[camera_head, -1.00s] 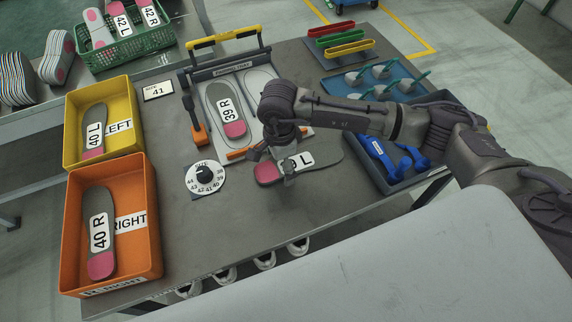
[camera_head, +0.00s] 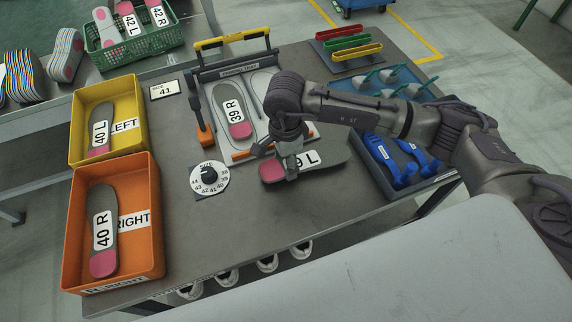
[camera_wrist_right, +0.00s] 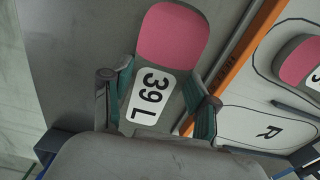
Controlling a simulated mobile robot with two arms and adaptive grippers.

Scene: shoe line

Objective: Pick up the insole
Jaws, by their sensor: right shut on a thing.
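The 39 L insole (camera_head: 308,160), grey with a pink heel and a white label, is at the front middle of the table, below the fixture board. My right gripper (camera_head: 289,170) is shut on it across its width, near the label. In the right wrist view, the fingers (camera_wrist_right: 157,95) lie along both sides of the insole (camera_wrist_right: 168,45), with the pink end beyond them. I cannot tell whether the insole is clear of the table. My left gripper is not in view.
The fixture board (camera_head: 258,128) holds the 39 R insole (camera_head: 232,108). A yellow LEFT bin (camera_head: 73,135) and an orange RIGHT bin (camera_head: 68,235) stand at left, each with a size 40 insole. A dial (camera_head: 209,179) and a blue tool tray (camera_head: 395,190) flank the gripper.

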